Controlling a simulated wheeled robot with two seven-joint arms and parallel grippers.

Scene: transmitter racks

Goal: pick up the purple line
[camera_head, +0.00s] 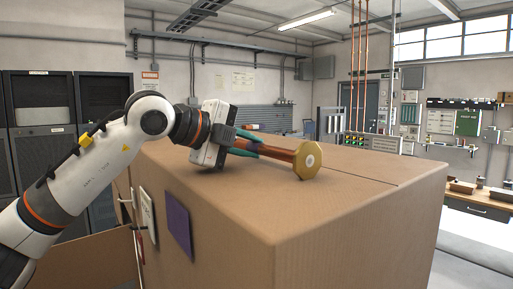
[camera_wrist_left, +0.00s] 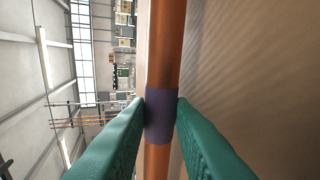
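The purple line is a copper pipe (camera_head: 273,149) with a gold end flange (camera_head: 308,160), on or just above the top of a large cardboard box. In the left wrist view its purple band (camera_wrist_left: 160,116) shows, with bare copper above and below. My left gripper (camera_head: 252,146) reaches in from the left. Its two teal fingers sit on both sides of the pipe. In the wrist view the fingertips (camera_wrist_left: 161,103) meet the edges of the purple band, with no clear gap. The pipe's far end is hidden behind the gripper. My right gripper is not in view.
The cardboard box (camera_head: 345,220) fills the middle, with a purple panel (camera_head: 179,225) and a white panel (camera_head: 148,215) on its left side. Dark racks (camera_head: 40,110) stand at the left. A bench (camera_head: 480,198) is at the right. The box top right of the flange is clear.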

